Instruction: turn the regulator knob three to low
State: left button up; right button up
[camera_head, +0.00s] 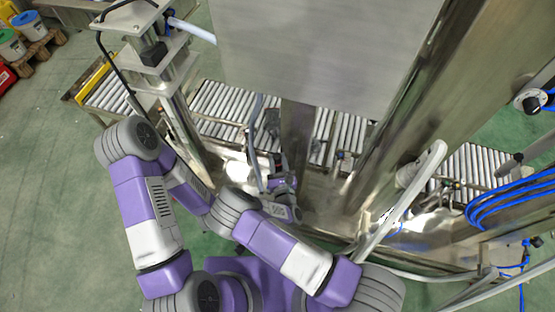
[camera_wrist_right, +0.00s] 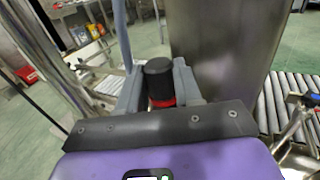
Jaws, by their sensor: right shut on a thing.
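A black knob with a red ring (camera_wrist_right: 160,82) stands at the middle of the right wrist view. My right gripper (camera_wrist_right: 159,72) has its two grey fingers on either side of the knob, shut on it. No marking or pointer on the knob is readable, so its setting cannot be told. In the head view my right gripper (camera_head: 277,168) is small, low beside the metal post at the machine, and the knob cannot be made out there. My left arm shows at the left of the head view, but its gripper cannot be seen.
A roller conveyor (camera_head: 222,102) runs behind the machine. A large metal panel (camera_head: 320,50) hangs over the middle. A pale slanted bar (camera_head: 412,190) and blue hoses (camera_head: 500,200) are on the right. A pale hose runs close beside my right gripper. Green floor is open at left.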

jog(key=o, duration=1)
jog(key=shift+o, duration=0.2)
jog(key=shift+d, duration=0.2)
